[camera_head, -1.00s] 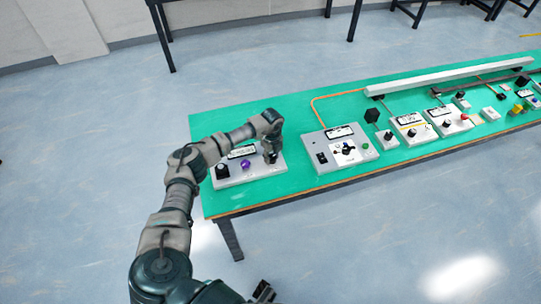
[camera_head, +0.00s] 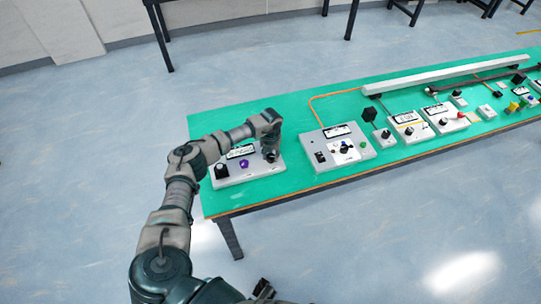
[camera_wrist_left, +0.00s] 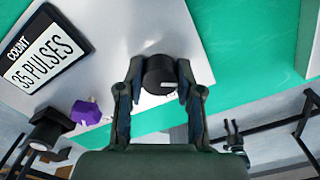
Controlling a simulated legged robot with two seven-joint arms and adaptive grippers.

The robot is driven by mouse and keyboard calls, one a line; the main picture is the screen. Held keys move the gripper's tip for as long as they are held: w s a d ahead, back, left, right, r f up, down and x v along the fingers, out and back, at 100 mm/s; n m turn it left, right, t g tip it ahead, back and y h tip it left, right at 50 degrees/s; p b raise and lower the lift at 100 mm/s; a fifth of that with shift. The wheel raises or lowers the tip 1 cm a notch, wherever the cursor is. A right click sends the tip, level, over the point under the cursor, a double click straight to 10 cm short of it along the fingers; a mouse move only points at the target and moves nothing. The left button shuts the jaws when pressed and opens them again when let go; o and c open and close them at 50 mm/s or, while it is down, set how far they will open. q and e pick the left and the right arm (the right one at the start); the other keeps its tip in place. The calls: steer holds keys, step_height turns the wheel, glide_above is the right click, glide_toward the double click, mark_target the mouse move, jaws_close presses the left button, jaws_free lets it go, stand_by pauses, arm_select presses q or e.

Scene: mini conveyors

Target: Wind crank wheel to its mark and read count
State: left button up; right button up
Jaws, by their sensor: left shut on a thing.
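The black round crank wheel (camera_wrist_left: 160,74) sits on a grey panel (camera_wrist_left: 215,30) in the left wrist view, with a small pale mark on its side. My left gripper (camera_wrist_left: 158,85) is shut on it, one finger on each side. The count display (camera_wrist_left: 42,52) appears to read 35 PULSES. In the head view my left gripper (camera_head: 270,155) is over the right end of the leftmost panel (camera_head: 235,179) and hides most of the wheel. A dark part (camera_head: 263,289) at the bottom edge may be my right gripper; its jaws are unclear.
A purple knob (camera_head: 244,163) and a black knob (camera_head: 222,170) stand left of my gripper on the same panel. Several other panels, such as the neighbouring one (camera_head: 362,153), line the green table (camera_head: 300,175) to the right. Bare green surface separates the two panels.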

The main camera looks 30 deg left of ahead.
arm_select(q)
steer(key=m, duration=0.3)
steer(key=shift+w+r, duration=0.15)
steer(key=shift+r, duration=0.1)
steer(key=shift+m, duration=0.4)
steer(key=m, duration=0.2)
steer(key=shift+m+b, duration=0.35)
steer(key=shift+m, duration=0.45)
steer(key=m, duration=0.2)
steer(key=shift+m+b, duration=0.3)
steer(key=shift+b, duration=0.05)
steer(key=shift+m, duration=0.9)
steer(key=m+b, duration=0.1)
steer(key=m, duration=0.2)
steer(key=shift+m, duration=0.5)
arm_select(e)
step_height(320, 180, up, 7)
steer(key=w, duration=0.2)
steer(key=shift+w+a, duration=0.15)
steer(key=shift+w, duration=0.2)
arm_select(q)
steer(key=shift+r, duration=0.1)
